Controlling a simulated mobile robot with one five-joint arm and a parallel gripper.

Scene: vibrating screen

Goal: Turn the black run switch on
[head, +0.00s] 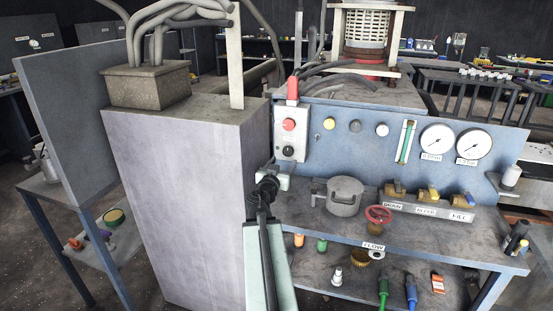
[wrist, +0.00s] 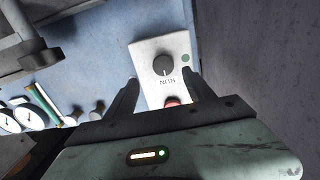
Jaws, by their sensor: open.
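The black run switch (head: 288,151) is a round knob low on a small light-grey control box, below a red button (head: 289,124). In the wrist view the knob (wrist: 163,66) has a pale pointer mark and lettering beside it. My gripper (head: 272,172) is just below the box in the head view. In the wrist view its two dark fingers (wrist: 160,77) are open and apart, with the box between and beyond them. Nothing is held. The knob appears clear of the fingers, and the red button is partly hidden by my gripper in the wrist view.
A tall grey cabinet (head: 190,200) stands left of the box. The blue panel (head: 330,150) carries coloured buttons and two gauges (head: 437,142). A grey lidded pot (head: 345,196) and a labelled valve block (head: 425,205) stand on the bench below.

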